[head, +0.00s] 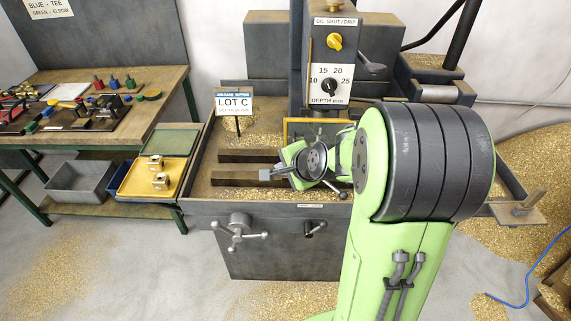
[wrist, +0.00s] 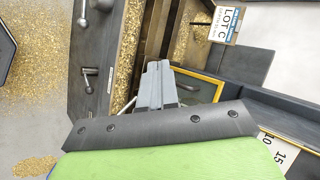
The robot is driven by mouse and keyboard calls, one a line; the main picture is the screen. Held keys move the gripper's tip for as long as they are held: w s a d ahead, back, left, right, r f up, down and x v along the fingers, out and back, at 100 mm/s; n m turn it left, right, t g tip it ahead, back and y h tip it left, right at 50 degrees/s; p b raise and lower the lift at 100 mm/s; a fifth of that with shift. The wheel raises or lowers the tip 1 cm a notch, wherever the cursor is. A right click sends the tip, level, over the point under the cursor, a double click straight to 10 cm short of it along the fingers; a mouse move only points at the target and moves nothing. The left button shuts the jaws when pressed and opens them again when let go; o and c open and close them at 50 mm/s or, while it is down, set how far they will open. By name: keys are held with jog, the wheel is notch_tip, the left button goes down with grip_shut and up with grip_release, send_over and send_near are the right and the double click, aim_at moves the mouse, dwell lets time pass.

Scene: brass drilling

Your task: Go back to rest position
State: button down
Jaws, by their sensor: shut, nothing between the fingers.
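My gripper (head: 267,174) is over the bed of the drilling machine, in front of the yellow-framed guard (head: 300,128). Its fingers are together with nothing between them. In the wrist view my gripper (wrist: 152,68) points up the picture, its two grey fingers side by side over the machine bed. My green and black arm hides the right part of the machine in the head view. The drilling machine (head: 330,60) carries a depth dial (head: 331,88) and a yellow oil knob (head: 334,41).
The LOT C sign (head: 235,103) stands at the bed's back left. A handwheel (head: 240,228) sticks out in front. At left, a yellow tray (head: 140,182) holds brass parts (head: 160,181), near a grey bin (head: 78,180) and a wooden bench (head: 150,85). Brass chips cover much of the floor.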

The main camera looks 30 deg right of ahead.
jog(key=s+a+r+n+g, duration=0.1)
jog(key=s+a+r+n, duration=0.1)
jog(key=s+n, duration=0.3)
jog(key=s+a+r+n+g, duration=0.1)
jog(key=s+a+n, duration=0.3)
jog(key=s, duration=0.6)
jog(key=s+a+r+n+g, duration=0.1)
jog(key=s+a+r+n, duration=0.2)
jog(key=s+n, duration=0.5)
jog(key=shift+r+g+h, duration=0.4)
jog(key=shift+r, duration=0.1)
jog(key=shift+s, duration=0.1)
